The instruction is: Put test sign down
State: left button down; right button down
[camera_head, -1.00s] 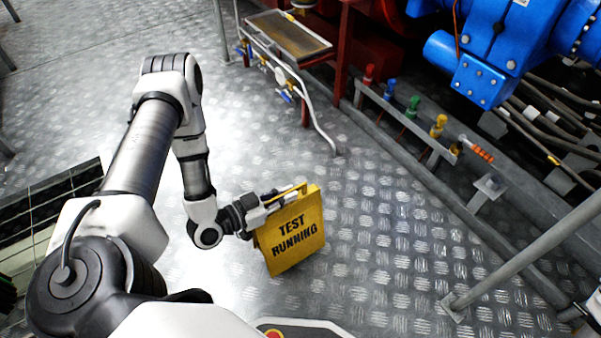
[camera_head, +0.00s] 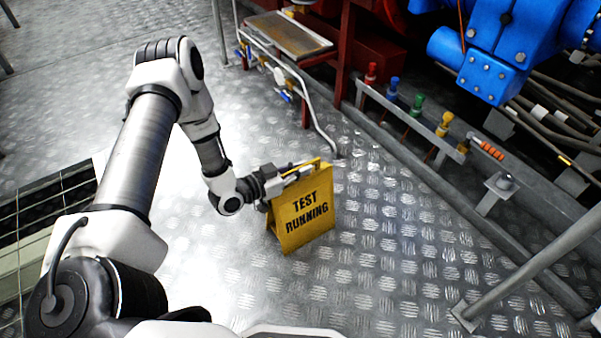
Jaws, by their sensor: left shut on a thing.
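The yellow test sign (camera_head: 303,222), a folding A-shaped board reading "TEST RUNNING", is in the middle of the head view. My left gripper (camera_head: 290,176) is shut on the sign at its top edge. The sign is upright with its two panels slightly apart at the bottom. I cannot tell whether its lower edge touches the metal floor. The gripper's fingertips are partly hidden by the top of the sign. My right gripper is not in view.
The tread-plate floor (camera_head: 390,260) is clear around the sign. A grey rail with coloured valves (camera_head: 415,105) runs along the right. A metal post (camera_head: 530,265) stands at the lower right. Blue machinery (camera_head: 490,50) and a bench with a tray (camera_head: 290,36) are at the back.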

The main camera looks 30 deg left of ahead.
pick_arm(q)
jog(key=c, duration=1.3)
grip_release()
jog(key=shift+s+a+r+p, duration=0.15)
jog(key=shift+s+p, duration=0.15)
jog(key=shift+s, duration=0.05)
jog(key=p+v, duration=0.5)
jog(key=v, duration=0.6)
jog(key=shift+s, duration=0.2)
